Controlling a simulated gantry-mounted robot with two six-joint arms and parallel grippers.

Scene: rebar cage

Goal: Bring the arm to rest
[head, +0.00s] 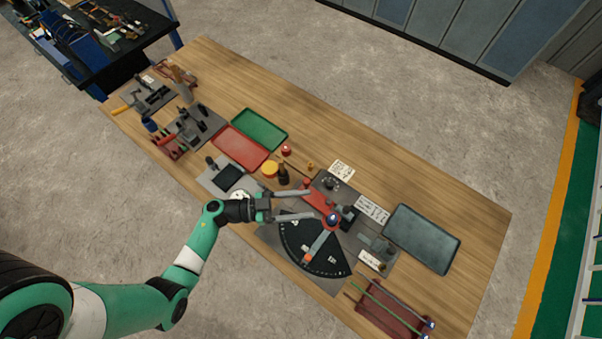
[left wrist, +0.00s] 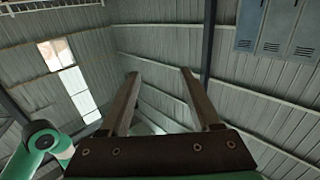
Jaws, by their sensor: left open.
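My left arm comes in from the left in the head view. Its gripper (head: 312,204) is open, with two long grey fingers apart and nothing between them. The fingers point right, over the black fan-shaped plate (head: 304,242) and the red lever tool on the workbench; how high above they are I cannot tell. In the left wrist view the gripper (left wrist: 160,75) also shows open and empty, with the wall and roof of the hall beyond it. My right gripper is not in view.
The wooden workbench (head: 440,187) carries a green tray (head: 259,130), a red tray (head: 240,147), a dark grey tray (head: 422,238) and a red rack with rods (head: 390,308). Tools crowd its left end. The bench's far right side is bare. Lockers (head: 440,30) stand behind.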

